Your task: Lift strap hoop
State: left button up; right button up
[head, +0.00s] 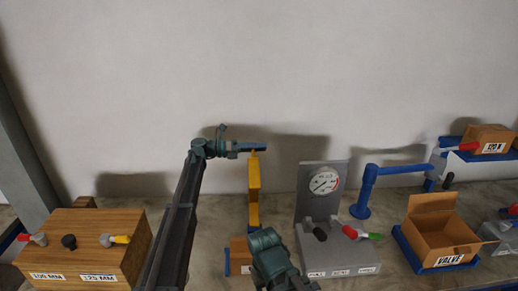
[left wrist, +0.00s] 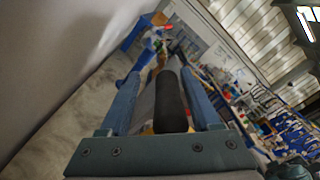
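My left gripper (head: 258,147) is at the top of an upright yellow post (head: 253,185) in the head view, its fingers pointing right. In the left wrist view the two blue fingers of this gripper (left wrist: 165,85) stand apart, with a dark cylinder (left wrist: 170,102) between them. I cannot tell whether the fingers touch it. Small bits of yellow show beneath the fingers there. No strap hoop can be made out clearly; the fingers may hide part of the post top.
A wooden box with fittings (head: 112,255) stands at left. Right of the post are a grey gauge stand (head: 316,202), a blue bent pipe (head: 365,196) and an open carton (head: 440,240) in a blue tray. The wall behind the post is bare.

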pick_arm(q)
jog(key=shift+s+r, duration=0.1)
jog(key=shift+s, duration=0.05)
jog(key=a, duration=1.3)
jog(key=shift+a, duration=0.4)
